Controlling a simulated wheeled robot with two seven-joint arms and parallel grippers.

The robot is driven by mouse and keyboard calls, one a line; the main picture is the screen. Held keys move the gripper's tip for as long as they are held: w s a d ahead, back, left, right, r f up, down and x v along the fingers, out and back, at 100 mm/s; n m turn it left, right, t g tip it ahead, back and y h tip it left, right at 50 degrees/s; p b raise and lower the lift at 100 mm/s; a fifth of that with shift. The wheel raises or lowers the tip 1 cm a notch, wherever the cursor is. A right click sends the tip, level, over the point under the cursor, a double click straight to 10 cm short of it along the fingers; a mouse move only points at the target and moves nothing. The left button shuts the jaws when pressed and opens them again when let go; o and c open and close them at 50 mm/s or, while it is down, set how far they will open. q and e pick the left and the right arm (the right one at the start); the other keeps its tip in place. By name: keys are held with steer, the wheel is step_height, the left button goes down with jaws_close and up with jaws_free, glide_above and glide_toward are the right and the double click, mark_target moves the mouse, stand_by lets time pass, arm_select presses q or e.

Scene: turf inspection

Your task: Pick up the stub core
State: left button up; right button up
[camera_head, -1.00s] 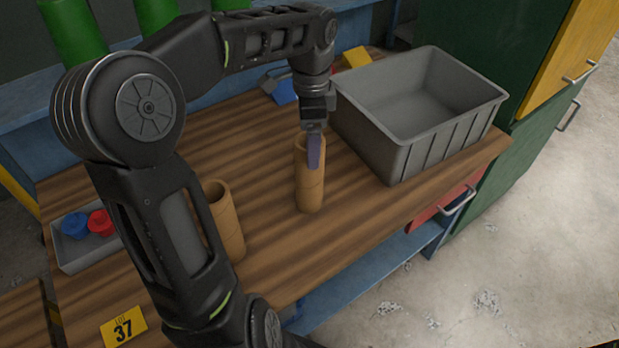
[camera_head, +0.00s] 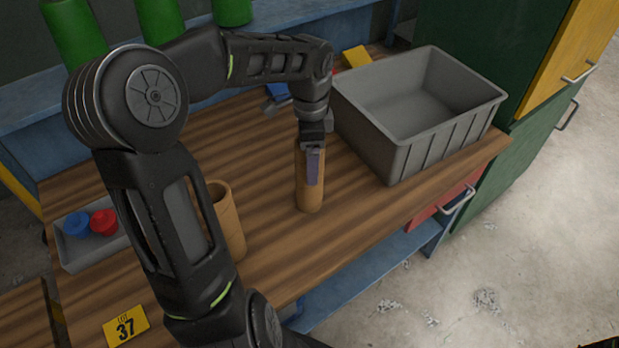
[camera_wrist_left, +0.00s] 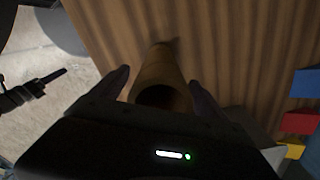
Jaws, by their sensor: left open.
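Two brown cardboard tubes stand upright on the wooden bench; I cannot tell from labels which is the stub core. One tube (camera_head: 309,196) stands mid-bench under my left gripper (camera_head: 314,168); its top is hidden by the gripper. In the left wrist view my left gripper (camera_wrist_left: 158,80) is open, with a finger on each side of this tube (camera_wrist_left: 160,68) and its open end near the palm. Contact is not visible. The other tube (camera_head: 229,222) is partly hidden behind my left arm. My right gripper (camera_wrist_left: 42,83) seems to show at the left of the wrist view, its jaws unclear.
An empty grey bin (camera_head: 400,155) stands to the right of the tube. A grey tray (camera_head: 82,252) with blue and red pieces lies at the left. A yellow card marked 37 (camera_head: 125,326) lies in front. Small coloured blocks are behind. Bench between tube and front edge is clear.

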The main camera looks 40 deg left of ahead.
arm_select(q)
steer(key=shift+c, duration=0.5)
jaws_close()
stand_by(0.5)
